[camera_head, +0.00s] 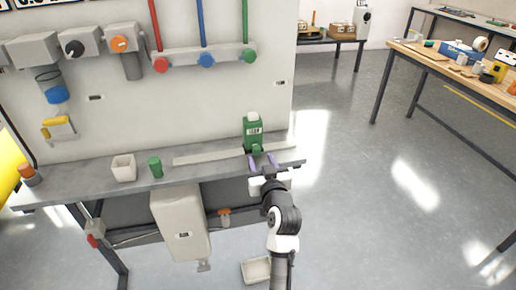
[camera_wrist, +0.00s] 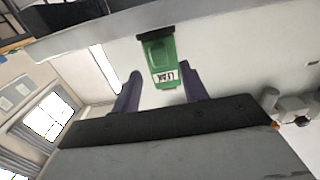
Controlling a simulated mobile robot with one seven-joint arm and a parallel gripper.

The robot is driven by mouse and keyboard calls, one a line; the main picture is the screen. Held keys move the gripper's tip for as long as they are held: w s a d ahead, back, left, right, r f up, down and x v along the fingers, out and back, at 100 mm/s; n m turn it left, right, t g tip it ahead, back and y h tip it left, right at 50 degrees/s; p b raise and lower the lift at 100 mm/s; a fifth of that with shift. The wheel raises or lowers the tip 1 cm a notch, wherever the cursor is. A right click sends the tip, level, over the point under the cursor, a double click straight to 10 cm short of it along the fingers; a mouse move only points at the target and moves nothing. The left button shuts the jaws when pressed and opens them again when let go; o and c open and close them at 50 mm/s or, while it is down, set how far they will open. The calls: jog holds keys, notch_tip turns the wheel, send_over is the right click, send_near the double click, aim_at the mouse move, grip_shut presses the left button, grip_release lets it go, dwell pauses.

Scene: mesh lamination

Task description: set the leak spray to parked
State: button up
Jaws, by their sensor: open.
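The leak spray (camera_head: 253,130) is a green bottle with a pale top and a white label. It stands upright near the right end of the grey bench (camera_head: 100,172), in front of the pale panel. In the wrist view the leak spray (camera_wrist: 160,62) shows its "LEAK" label and a dark end piece. My gripper (camera_head: 262,160) is at the bench's front edge, just before the bottle. In the wrist view its dark fingers (camera_wrist: 161,85) are spread wide and empty, with the bottle between their lines and mostly beyond the tips. No parked marking can be made out.
A white cup (camera_head: 123,168) and a green cylinder (camera_head: 155,167) stand on the bench to the left. A flat pale strip (camera_head: 205,156) lies near the bottle. A grey box (camera_head: 181,222) hangs below. Open floor (camera_head: 345,180) lies to the right.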

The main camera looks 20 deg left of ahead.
aim_at(258, 152)
jog(key=shift+p+x, duration=0.45)
jog(key=shift+x, duration=1.8)
jog(key=shift+c, duration=0.2)
grip_shut()
